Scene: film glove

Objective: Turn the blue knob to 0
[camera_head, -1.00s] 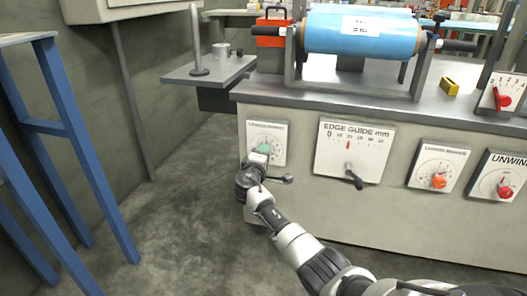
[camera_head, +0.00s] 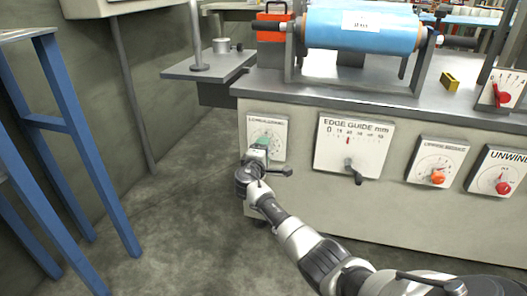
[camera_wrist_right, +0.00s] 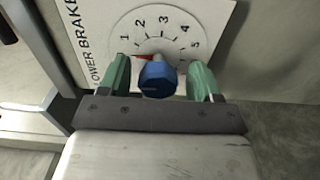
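The blue knob (camera_wrist_right: 156,78) sits on the white LOWER BRAKE dial plate (camera_wrist_right: 100,14) in the right wrist view. Its red pointer (camera_wrist_right: 143,57) points left, a little below the numeral 1; numerals 1 to 5 show, and no 0 can be made out near the left finger. My right gripper (camera_wrist_right: 161,78) is open, with one green finger on each side of the knob. In the head view my right gripper (camera_head: 262,143) covers the knob on the leftmost dial plate (camera_head: 281,126). My left gripper is out of view.
The edge guide panel (camera_head: 380,155) with a black handle (camera_head: 354,173) is just right of my gripper. Further right are an orange knob (camera_head: 438,177) and a red knob (camera_head: 503,188). A blue steel frame (camera_head: 83,150) stands at the left. The floor between is clear.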

